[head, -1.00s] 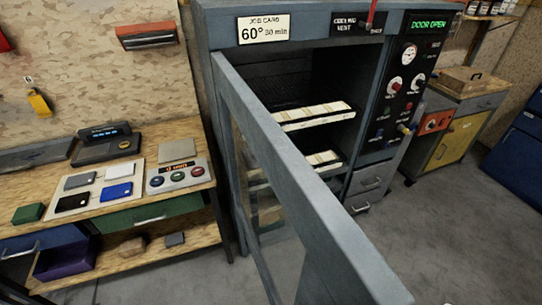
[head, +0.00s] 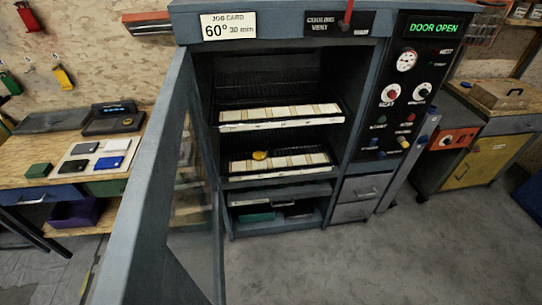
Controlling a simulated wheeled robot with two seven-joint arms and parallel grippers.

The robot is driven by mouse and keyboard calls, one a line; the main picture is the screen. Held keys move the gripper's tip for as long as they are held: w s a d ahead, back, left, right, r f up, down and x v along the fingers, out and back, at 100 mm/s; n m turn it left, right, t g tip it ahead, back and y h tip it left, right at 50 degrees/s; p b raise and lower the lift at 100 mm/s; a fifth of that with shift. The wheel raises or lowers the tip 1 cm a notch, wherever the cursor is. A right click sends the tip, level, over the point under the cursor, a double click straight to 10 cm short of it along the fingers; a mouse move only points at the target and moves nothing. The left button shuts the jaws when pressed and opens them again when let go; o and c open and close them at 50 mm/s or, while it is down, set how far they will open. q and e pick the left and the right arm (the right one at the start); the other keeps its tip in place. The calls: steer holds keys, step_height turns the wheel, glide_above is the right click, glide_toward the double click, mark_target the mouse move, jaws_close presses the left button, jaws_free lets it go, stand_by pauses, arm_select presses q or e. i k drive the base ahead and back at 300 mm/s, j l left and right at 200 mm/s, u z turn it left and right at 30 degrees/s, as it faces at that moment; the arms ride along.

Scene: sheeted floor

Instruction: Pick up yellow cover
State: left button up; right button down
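A small round yellow piece (head: 260,155), which may be the yellow cover, sits on the lower rack (head: 238,167) inside the open oven cabinet, left of the rack's middle. It lies at the rear edge of the pale strips there. A smaller gold spot (head: 127,122) shows on the dark scale on the workbench; I cannot tell what it is. Neither of my grippers is in view.
The oven's glass door (head: 150,170) stands open toward me on the left. An upper rack (head: 282,116) also holds pale strips. The control panel (head: 408,90) reads DOOR OPEN. A workbench (head: 40,182) with coloured blocks is at left. Grey floor (head: 370,255) is clear at right.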

mark_target(259, 155)
steer(key=i+l+u, duration=0.1)
steer(key=i+l, duration=0.2)
steer(key=i+l+u, duration=0.1)
steer(key=i+l, duration=0.15)
steer(key=l, duration=0.15)
steer(key=i+l, duration=0.25)
steer(key=l, duration=0.15)
steer(key=i+u, duration=0.15)
steer(key=i, duration=0.4)
